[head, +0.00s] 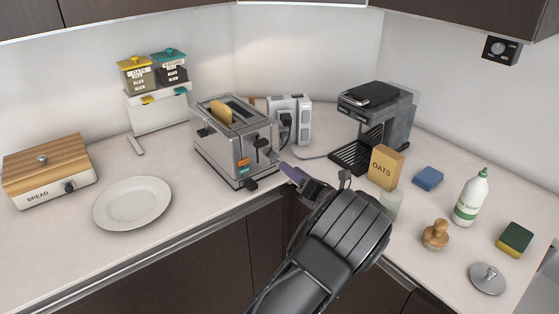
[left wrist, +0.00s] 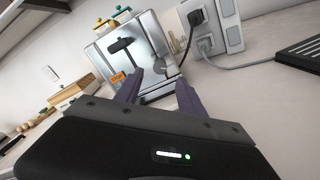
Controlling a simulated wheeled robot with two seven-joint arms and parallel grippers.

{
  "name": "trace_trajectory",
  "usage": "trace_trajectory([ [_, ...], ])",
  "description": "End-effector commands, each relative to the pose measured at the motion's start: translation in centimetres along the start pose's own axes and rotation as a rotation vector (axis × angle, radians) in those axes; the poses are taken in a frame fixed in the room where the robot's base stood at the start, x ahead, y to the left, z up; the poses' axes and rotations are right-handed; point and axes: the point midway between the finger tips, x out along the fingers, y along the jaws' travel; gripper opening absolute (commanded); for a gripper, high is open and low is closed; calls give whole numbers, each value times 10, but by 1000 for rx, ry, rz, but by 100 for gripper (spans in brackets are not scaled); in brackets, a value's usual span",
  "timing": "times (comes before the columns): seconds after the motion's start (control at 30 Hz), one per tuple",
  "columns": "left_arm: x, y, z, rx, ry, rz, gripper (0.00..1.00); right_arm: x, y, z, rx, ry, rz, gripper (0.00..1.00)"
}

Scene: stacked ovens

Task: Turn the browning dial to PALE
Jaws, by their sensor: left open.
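The steel toaster (head: 222,150) stands on the counter with a slice of bread (head: 221,112) in its slot. Its end face carries black levers (head: 262,142) and small orange and teal labels (head: 243,162). My left gripper (head: 290,172) is open just to the right of this end face, apart from it as far as I can tell. In the left wrist view, the toaster (left wrist: 150,50) stands beyond my open fingers (left wrist: 158,92), with a black lever (left wrist: 122,45) and the orange label at left. My right gripper is out of view.
A wall socket block with plugs (head: 303,118) and a coffee machine (head: 385,125) stand behind and right. A plate (head: 132,203) and bread box (head: 48,170) are at left.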

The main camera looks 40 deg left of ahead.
Motion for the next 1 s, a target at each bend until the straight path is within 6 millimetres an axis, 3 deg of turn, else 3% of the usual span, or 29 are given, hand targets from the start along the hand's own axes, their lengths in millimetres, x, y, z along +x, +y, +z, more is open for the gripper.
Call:
trace_trajectory([
  [0.43, 62, 1, 0, 0, 1, 1, 47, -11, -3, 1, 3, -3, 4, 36],
  [0.8, 69, 0, 0, 0, 1, 0, 47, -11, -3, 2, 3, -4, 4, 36],
  [1.0, 69, 0, 0, 0, 1, 0, 30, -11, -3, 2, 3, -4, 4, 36],
])
